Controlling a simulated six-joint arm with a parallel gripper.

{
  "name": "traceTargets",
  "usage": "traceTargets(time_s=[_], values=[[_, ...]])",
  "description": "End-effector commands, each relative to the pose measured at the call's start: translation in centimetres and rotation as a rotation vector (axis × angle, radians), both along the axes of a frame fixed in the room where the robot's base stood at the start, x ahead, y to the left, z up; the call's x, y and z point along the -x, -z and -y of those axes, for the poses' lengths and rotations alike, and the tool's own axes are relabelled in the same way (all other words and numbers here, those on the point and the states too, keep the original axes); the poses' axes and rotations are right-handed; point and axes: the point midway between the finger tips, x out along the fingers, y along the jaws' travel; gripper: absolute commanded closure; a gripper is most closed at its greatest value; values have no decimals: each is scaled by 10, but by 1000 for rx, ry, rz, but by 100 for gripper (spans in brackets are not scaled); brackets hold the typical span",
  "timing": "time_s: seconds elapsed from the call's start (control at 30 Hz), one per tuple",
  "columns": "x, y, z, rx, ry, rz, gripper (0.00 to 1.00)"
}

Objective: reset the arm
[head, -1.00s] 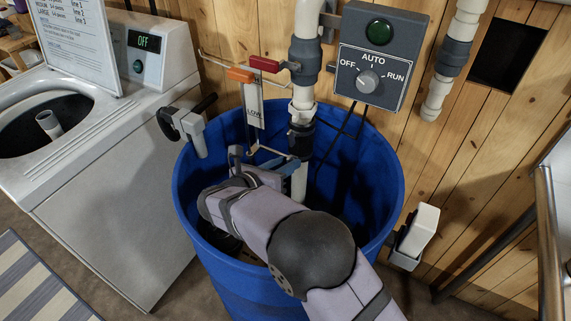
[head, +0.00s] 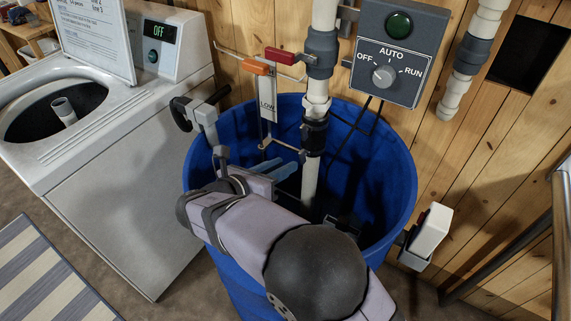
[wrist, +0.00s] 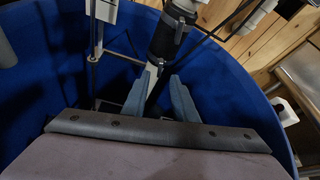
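My gripper (head: 292,168) is inside the mouth of the blue barrel (head: 407,185), below the rim, beside the lower pale pipe. In the wrist view its two blue-grey fingers (wrist: 158,98) stand apart with a gap between them, and nothing is held. The dark coupling of the pipe (wrist: 168,38) shows beyond the fingertips. My arm covers the front of the barrel in the head view, so much of the inside is hidden.
The grey control box (head: 402,45) has a knob and a dark green lamp. Red (head: 281,56) and orange (head: 254,67) handles sit by the pipe. A washer (head: 110,130) stands left, a white float-like block (head: 430,230) hangs right, and a metal rail (head: 558,240) is far right.

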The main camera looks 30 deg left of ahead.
Motion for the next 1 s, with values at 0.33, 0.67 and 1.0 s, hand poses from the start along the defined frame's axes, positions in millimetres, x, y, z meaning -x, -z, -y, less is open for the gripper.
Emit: traceTargets(time_s=[0.33, 0.67, 1.0], values=[[0, 0, 0, 0, 1, 0, 74], [-15, -23, 53, -107, 191, -83, 74], [13, -61, 242, -611, 1037, -366, 74]])
